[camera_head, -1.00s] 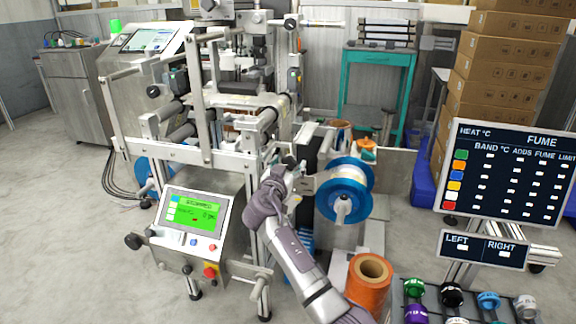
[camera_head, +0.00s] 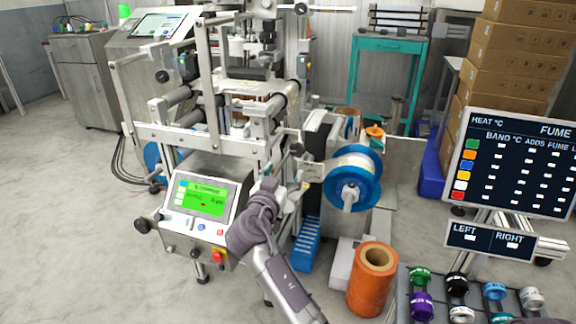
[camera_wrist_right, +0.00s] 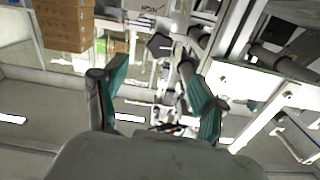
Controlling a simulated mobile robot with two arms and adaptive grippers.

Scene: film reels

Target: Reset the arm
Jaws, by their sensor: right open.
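My right arm (camera_head: 283,287) reaches up from the bottom centre of the head view. Its gripper (camera_head: 272,186) is in front of the packing machine (camera_head: 200,143), left of the blue-flanged film reel (camera_head: 352,182). In the right wrist view the gripper (camera_wrist_right: 154,70) has its two teal-padded fingers spread apart, with nothing between them. Its fingertips are small in the head view, and I cannot tell how close they are to the machine frame. My left gripper is not in view.
A control panel with a green screen (camera_head: 203,198) is left of my right arm. An orange film roll (camera_head: 372,280) stands to its right. Coloured rings sit on a rack (camera_head: 405,307) at the bottom right, below a dark display board (camera_head: 515,165).

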